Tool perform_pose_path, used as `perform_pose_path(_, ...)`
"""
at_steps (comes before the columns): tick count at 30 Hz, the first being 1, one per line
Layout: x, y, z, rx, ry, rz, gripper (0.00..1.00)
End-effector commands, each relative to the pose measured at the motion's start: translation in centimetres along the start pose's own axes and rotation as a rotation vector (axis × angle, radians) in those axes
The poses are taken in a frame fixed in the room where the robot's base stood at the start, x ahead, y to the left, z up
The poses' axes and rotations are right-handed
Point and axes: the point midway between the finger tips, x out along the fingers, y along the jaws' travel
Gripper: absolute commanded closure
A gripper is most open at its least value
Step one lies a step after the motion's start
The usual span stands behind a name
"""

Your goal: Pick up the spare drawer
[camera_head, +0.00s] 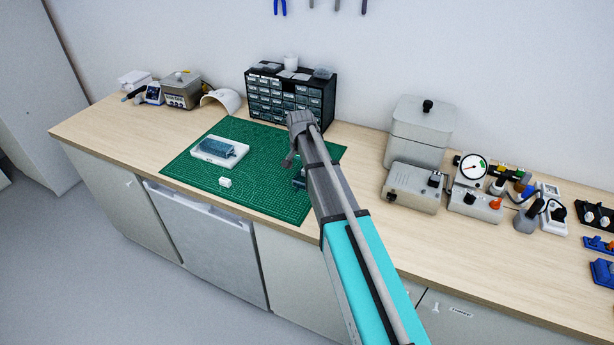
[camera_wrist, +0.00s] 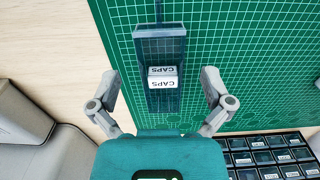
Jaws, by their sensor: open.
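A dark bluish see-through drawer (camera_wrist: 160,47) lies on the green mat in the wrist view, with white pieces marked CAPS (camera_wrist: 162,77) at its near part. My gripper (camera_wrist: 160,88) is open, with one finger on each side of the drawer and a gap on both sides. In the head view my gripper (camera_head: 293,152) is over the right part of the mat, and only a bit of the drawer (camera_head: 299,179) shows beside my arm. Another dark bluish drawer-like box (camera_head: 217,148) lies on a white tray (camera_head: 205,158) at the mat's left.
The green mat (camera_head: 265,198) also bears a small white block (camera_head: 225,182). A black drawer cabinet (camera_head: 262,101) stands behind the mat. A grey bin (camera_head: 420,138) and a grey device (camera_head: 411,188) stand to the right. The mat's front middle is clear.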

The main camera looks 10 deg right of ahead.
Motion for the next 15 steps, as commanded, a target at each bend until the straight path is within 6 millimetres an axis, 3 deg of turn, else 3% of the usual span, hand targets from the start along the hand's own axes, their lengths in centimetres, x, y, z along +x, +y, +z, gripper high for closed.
perform_pose_path(15,2.8,0.0,-0.1,0.000,0.000,0.000,0.00)
